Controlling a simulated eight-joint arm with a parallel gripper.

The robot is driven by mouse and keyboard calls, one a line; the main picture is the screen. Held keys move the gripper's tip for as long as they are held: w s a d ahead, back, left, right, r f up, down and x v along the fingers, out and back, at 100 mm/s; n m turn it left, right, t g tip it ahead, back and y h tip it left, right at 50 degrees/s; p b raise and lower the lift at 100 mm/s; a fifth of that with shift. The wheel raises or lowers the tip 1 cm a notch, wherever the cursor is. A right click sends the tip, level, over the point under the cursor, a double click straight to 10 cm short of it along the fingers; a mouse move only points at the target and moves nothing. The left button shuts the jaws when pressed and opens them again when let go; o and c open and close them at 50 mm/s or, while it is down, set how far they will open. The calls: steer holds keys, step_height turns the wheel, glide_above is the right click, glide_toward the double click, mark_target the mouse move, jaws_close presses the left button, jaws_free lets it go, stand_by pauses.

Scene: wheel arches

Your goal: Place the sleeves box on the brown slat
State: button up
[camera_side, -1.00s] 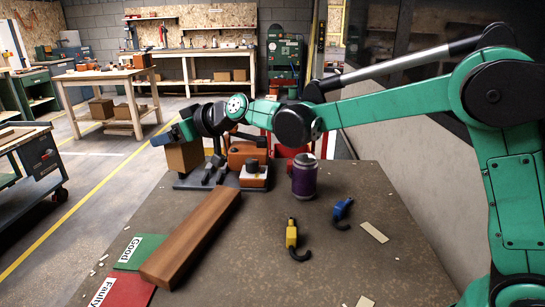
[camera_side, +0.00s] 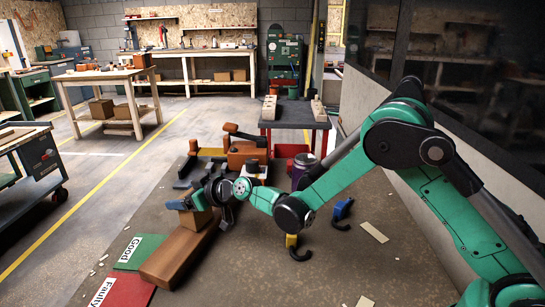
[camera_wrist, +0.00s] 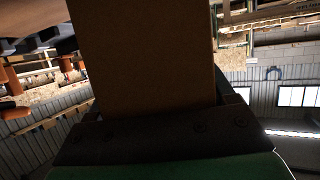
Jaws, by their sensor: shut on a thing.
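The sleeves box, a plain brown cardboard box (camera_side: 196,219), is held in my gripper (camera_side: 197,202). In the side view it is right over the far part of the brown slat (camera_side: 172,257); I cannot tell whether it touches the slat. The slat is a long wooden bar lying on the table, running from the near left towards the back. In the wrist view the box (camera_wrist: 145,55) fills the middle, with my gripper (camera_wrist: 160,118) shut on it. The gripper partly hides the box in the side view.
Green "Good" (camera_side: 140,252) and red "Faulty" (camera_side: 122,291) mats lie at the slat's near left. An orange and grey fixture (camera_side: 242,152) and a purple can (camera_side: 302,170) stand behind. Yellow (camera_side: 291,241) and blue (camera_side: 342,208) hooks lie to the right, near my arm.

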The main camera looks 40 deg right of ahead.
steer(key=o, duration=1.2)
steer(key=shift+f, duration=0.1)
steer(key=s+d+r+m+g+h, duration=0.1)
steer(key=s+d, duration=0.3)
steer(key=s, duration=0.4)
steer(key=s+d+r+m+g+h, duration=0.2)
steer(key=s+d+r, duration=0.1)
steer(key=s, duration=0.6)
steer(key=s+d+r+m+g+h, duration=0.1)
steer(key=s+d, duration=0.3)
steer(key=s, duration=0.5)
steer(key=shift+d+r+g+h, duration=0.2)
steer(key=shift+r+g+h, duration=0.05)
steer(key=shift+r+g, duration=0.2)
steer(key=shift+d+r+g+h, duration=0.25)
steer(key=shift+r+g, duration=0.1)
steer(key=shift+r, duration=0.1)
steer(key=shift+a, duration=0.1)
